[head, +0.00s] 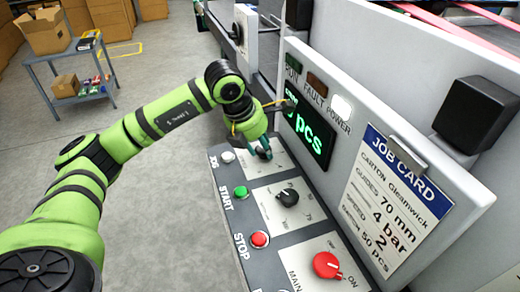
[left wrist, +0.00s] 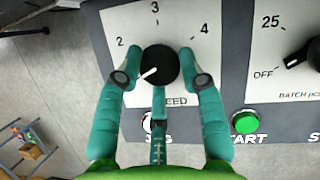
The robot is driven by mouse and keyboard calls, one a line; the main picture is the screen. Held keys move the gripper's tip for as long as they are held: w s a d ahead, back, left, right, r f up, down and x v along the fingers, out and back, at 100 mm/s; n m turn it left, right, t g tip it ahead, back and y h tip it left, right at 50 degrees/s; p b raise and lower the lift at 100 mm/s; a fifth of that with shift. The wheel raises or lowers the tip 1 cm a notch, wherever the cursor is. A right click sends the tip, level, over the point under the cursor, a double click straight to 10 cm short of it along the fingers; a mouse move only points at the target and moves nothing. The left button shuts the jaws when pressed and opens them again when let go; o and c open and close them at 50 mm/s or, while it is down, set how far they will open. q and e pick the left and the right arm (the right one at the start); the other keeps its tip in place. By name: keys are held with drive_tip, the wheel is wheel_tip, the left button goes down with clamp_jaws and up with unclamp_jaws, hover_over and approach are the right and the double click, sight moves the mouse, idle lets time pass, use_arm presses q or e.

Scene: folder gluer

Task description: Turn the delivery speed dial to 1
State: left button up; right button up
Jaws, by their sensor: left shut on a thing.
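The black delivery speed dial (left wrist: 161,59) is in the left wrist view, on a white plate marked 2, 3 and 4, with "EED" of its label showing. Its white pointer line points to the lower left, below the 2. The 1 mark is not visible; my left finger covers that area. My left gripper (left wrist: 158,66) has its teal fingers on both sides of the dial and is shut on it. In the head view my left gripper (head: 261,150) is at the far end of the panel and hides the dial. My right gripper is not in view.
The grey control panel (head: 228,188) has a white jog button (head: 227,156), green start button (head: 241,191), red stop button (head: 260,239), black batch dial (head: 288,197) and red main switch (head: 327,265). A display (head: 307,131) and job card (head: 391,205) stand behind.

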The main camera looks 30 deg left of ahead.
use_arm(q)
drive_tip(key=shift+w+r+n+b, duration=0.2)
drive_tip(key=shift+n+b, duration=0.1)
drive_tip(key=shift+n, duration=0.4)
drive_tip(key=o, duration=1.1)
drive_tip(key=shift+o, duration=0.3)
drive_tip(key=shift+f, duration=0.1)
drive_tip(key=shift+s, duration=0.1)
drive_tip(key=v, duration=1.2)
drive_tip(key=shift+s+d, duration=0.15)
drive_tip(key=shift+d, duration=0.05)
